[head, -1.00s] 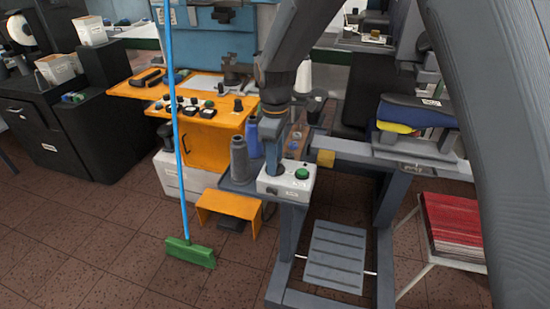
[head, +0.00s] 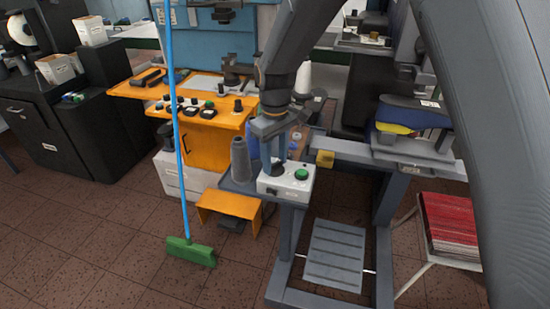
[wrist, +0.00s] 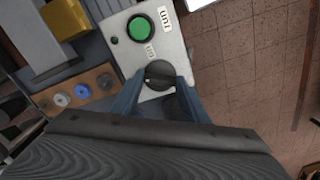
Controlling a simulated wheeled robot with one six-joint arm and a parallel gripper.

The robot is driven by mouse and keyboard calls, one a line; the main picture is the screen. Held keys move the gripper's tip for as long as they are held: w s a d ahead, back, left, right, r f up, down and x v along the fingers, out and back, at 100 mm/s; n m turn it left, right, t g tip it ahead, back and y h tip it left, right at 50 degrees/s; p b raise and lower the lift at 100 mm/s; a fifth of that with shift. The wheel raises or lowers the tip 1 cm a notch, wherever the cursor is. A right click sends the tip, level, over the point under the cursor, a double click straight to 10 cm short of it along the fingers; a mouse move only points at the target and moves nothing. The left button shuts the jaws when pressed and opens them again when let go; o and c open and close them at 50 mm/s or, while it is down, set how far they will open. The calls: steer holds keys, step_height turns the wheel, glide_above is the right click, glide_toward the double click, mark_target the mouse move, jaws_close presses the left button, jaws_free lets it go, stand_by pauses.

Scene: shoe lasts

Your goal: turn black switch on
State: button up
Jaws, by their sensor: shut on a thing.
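The black switch (wrist: 160,75) is a round rotary knob on a white control box (wrist: 178,56), seen in the wrist view. My gripper (wrist: 158,88) has its two blue-grey fingers on either side of the knob and is shut on it. A white pointer mark shows on the knob's left side. A green button (wrist: 139,28) sits on the same box, above the knob in the wrist view.
A wooden strip with several bobbins (wrist: 80,91) lies left of the box in the wrist view. A yellow block (head: 325,159) is on the grey frame beside the box. A blue-handled broom (head: 178,130) stands further left.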

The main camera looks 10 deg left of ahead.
mark_target(276, 163)
steer(key=m+p, duration=0.1)
steer(key=m, duration=0.5)
steer(key=shift+r+m, duration=0.1)
steer(key=shift+m, duration=0.2)
steer(key=m+p, duration=0.1)
steer(key=m, duration=0.4)
steer(key=shift+w, duration=0.1)
steer(key=shift+m, duration=0.4)
steer(key=o, duration=1.1)
steer(key=shift+c, duration=0.2)
steer(key=shift+r+b, duration=1.2)
steer(key=shift+r, duration=2.7)
